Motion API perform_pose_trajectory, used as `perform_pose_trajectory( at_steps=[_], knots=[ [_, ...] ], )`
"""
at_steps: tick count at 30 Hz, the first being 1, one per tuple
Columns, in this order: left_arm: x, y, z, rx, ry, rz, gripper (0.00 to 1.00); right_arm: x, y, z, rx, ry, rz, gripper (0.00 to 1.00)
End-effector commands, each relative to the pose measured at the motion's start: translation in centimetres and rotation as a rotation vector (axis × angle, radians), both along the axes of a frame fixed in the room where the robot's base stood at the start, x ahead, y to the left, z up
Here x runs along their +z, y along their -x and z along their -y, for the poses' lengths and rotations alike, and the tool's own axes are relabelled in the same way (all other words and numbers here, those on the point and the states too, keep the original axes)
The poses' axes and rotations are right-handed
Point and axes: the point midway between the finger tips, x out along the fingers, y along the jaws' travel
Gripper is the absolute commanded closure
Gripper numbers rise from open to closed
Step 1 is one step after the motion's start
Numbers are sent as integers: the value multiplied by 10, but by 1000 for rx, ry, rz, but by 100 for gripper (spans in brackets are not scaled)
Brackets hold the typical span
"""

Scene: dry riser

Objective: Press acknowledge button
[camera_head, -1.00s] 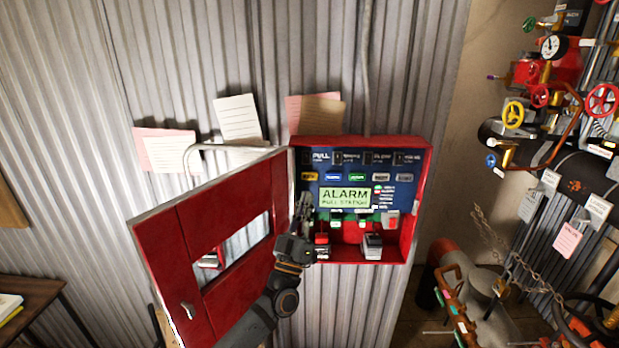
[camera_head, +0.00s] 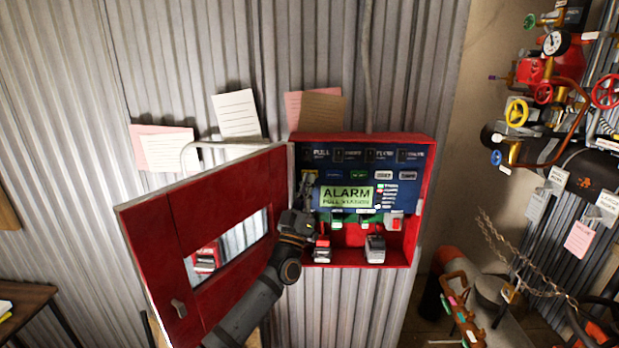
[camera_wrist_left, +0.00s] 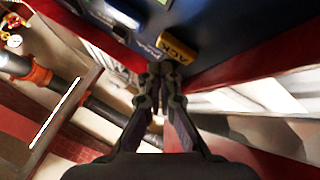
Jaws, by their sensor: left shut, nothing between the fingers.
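The yellow acknowledge button, lettered ACK (camera_wrist_left: 178,48), sits on the blue panel just beyond my left fingertips in the left wrist view. In the head view only a bit of yellow shows behind the fingers, at the left of the button row. My left gripper (camera_head: 306,182) is shut and empty, its tips pointing up inside the left edge of the alarm box. In the wrist view the closed fingertips (camera_wrist_left: 156,72) lie just below the button. I cannot tell whether they touch it. My right gripper is not in view.
The red alarm box (camera_head: 426,190) has its door (camera_head: 165,235) open to the left, beside my left arm. An ALARM display (camera_head: 346,196) sits on the panel, with red and grey devices below. Pipes and valves (camera_head: 555,150) stand at the right.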

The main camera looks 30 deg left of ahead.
Motion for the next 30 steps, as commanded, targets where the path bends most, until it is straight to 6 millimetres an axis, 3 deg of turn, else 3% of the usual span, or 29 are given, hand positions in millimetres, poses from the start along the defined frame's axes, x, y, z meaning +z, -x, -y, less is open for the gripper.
perform_pose_trajectory(
  at_steps=[30],
  knots=[
    [0, 0, 0, 0, 0, 0, 100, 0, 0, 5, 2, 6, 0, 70]
  ],
)
